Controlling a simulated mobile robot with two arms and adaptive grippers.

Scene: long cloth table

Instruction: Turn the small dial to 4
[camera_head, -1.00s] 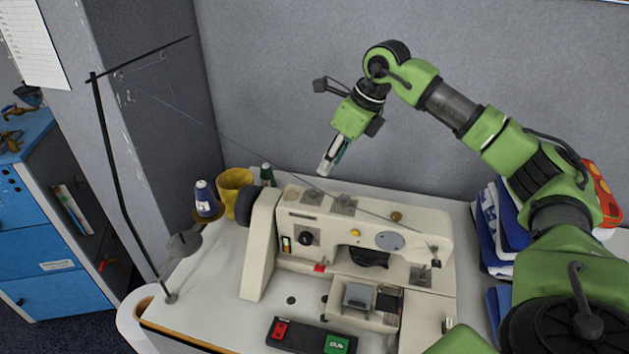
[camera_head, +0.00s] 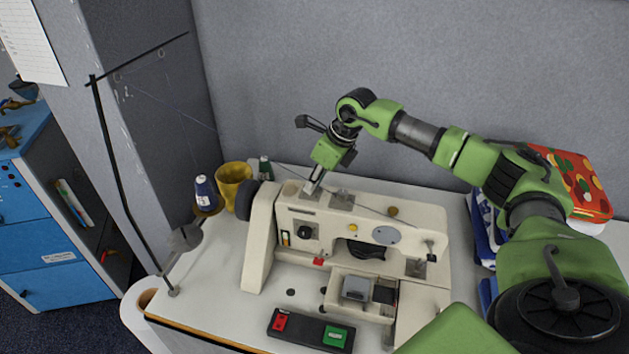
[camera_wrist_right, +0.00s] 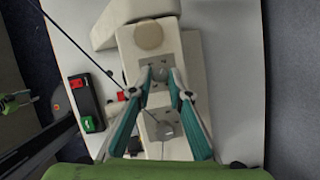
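The pale sewing machine (camera_head: 340,222) stands on the white table. On its top are two metal plates with small round knobs, one (camera_wrist_right: 163,75) nearer the handwheel end and one (camera_wrist_right: 164,130) further along. A black dial (camera_head: 304,233) sits on the front face. I cannot read any numbers. My right gripper (camera_head: 312,188) points down at the top of the machine near the handwheel end. In the right wrist view its teal fingers (camera_wrist_right: 162,78) are apart, on either side of the first knob; contact cannot be told.
A thread stand (camera_head: 120,180) rises at the left, its thread running to the machine top. The red-and-green switch box (camera_head: 310,332) is in front. Folded cloths (camera_head: 484,228) lie right.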

